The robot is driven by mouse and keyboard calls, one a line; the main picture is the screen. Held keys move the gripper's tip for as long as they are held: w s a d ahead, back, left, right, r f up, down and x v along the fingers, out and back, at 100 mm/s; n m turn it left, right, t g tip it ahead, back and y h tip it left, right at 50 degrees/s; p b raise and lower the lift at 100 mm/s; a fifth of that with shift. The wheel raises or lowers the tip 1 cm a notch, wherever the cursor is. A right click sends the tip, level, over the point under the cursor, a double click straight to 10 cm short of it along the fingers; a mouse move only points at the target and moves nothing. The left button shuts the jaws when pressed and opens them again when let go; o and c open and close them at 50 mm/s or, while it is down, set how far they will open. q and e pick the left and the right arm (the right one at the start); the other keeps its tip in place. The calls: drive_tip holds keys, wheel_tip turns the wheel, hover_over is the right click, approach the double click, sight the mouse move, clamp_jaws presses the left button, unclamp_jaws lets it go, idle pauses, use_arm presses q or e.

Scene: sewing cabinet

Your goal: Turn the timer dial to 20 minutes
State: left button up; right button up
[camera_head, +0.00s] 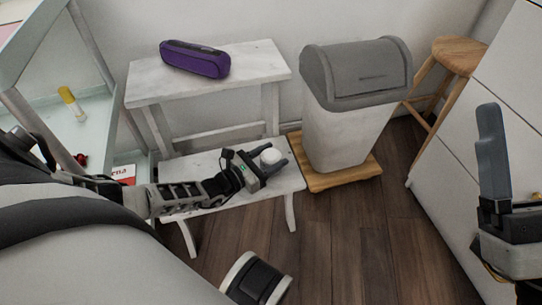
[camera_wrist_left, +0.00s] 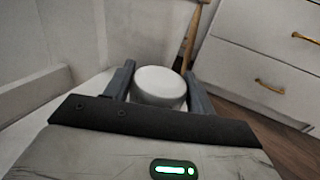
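A small white round timer (camera_head: 270,157) stands on the low white bench (camera_head: 212,168). Its plain white top also shows in the left wrist view (camera_wrist_left: 160,80). I cannot read any marks on its dial. My left gripper (camera_head: 275,157) reaches in low from the left with one finger on each side of the timer. In the left wrist view both fingers (camera_wrist_left: 159,72) lie close against its sides, so the gripper looks shut on it. My right gripper (camera_head: 491,108) is raised at the right edge, away from the timer; only one finger shows clearly.
A white table (camera_head: 145,88) with a purple case (camera_head: 195,59) stands behind the bench. A grey-lidded bin (camera_head: 345,130) on a wooden base and a wooden stool (camera_head: 458,55) are to the right. White drawers (camera_head: 450,170) line the right side. Wood floor is clear in front.

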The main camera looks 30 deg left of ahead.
use_arm(q)
drive_tip(key=shift+w+m+g+h, duration=0.1)
drive_tip(key=shift+m+g+h, duration=0.9)
drive_tip(key=shift+m+h, duration=0.6)
drive_tip(key=shift+m+g+h, duration=0.7)
drive_tip(key=shift+g+h, duration=0.2)
drive_tip(key=shift+h, duration=0.5)
drive_tip(key=o, duration=1)
drive_tip(key=shift+a, duration=0.1)
